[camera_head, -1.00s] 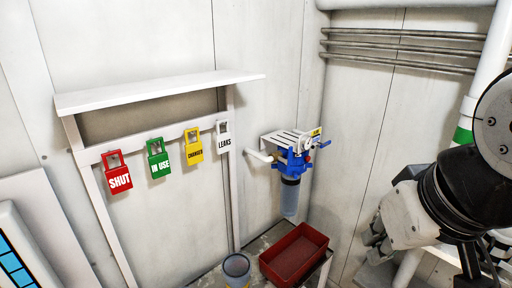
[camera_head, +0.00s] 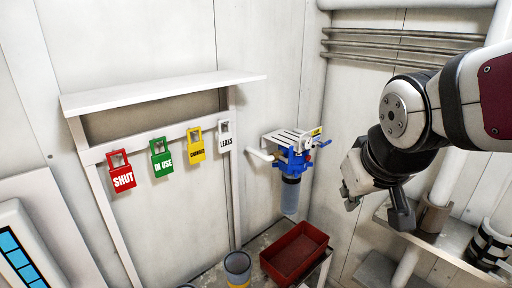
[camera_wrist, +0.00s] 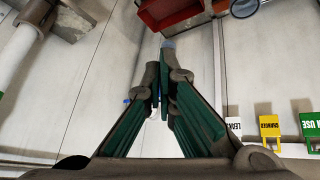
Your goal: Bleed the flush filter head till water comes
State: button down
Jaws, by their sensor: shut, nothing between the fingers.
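The flush filter has a blue head (camera_head: 294,162) under a white slotted bracket on the back wall, with a grey-blue bowl (camera_head: 290,196) hanging below it. A small red part and a blue lever-like part (camera_head: 324,144) show on the head's right; I cannot make out the bleed point. My gripper (camera_head: 378,192) is in the air to the right of the filter, apart from it. In the wrist view my gripper (camera_wrist: 162,85) is shut and empty, its fingers together. The fingers hide most of the filter there; only small blue and white bits show around them.
A red tray (camera_head: 316,236) and a grey cup (camera_head: 237,264) stand below the filter. Red, green, yellow and white tags hang from a rail (camera_head: 90,155) under a white shelf at left. A ledge with pipes (camera_head: 450,237) lies at right, below my arm.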

jog(key=w+f+n+t+y+p, duration=0.15)
jog(key=w+f, duration=0.35)
jog(key=w, duration=0.9)
jog(key=m+t+y+p, duration=0.25)
jog(key=m+t, duration=0.25)
jog(key=t, duration=0.4)
send_near(309, 158)
jog(key=a, duration=0.1)
jog(key=d+m+t+h, duration=0.2)
jog(key=d+m+h, duration=0.3)
jog(key=d+m, duration=0.1)
jog(key=shift+s+d+h+p, duration=0.35)
jog(key=shift+s+d, duration=0.1)
jog(key=shift+d, duration=0.3)
jog(key=shift+f+t, duration=0.15)
jog(key=shift+t, duration=0.1)
jog(key=w+a+b, duration=0.3)
jog(key=w+a, duration=0.2)
jog(key=w, duration=0.2)
jog(key=shift+a+b, duration=0.15)
jog(key=shift+b, duration=0.15)
jog(key=shift+w, duration=0.1)
jog(key=shift+w+a, duration=0.25)
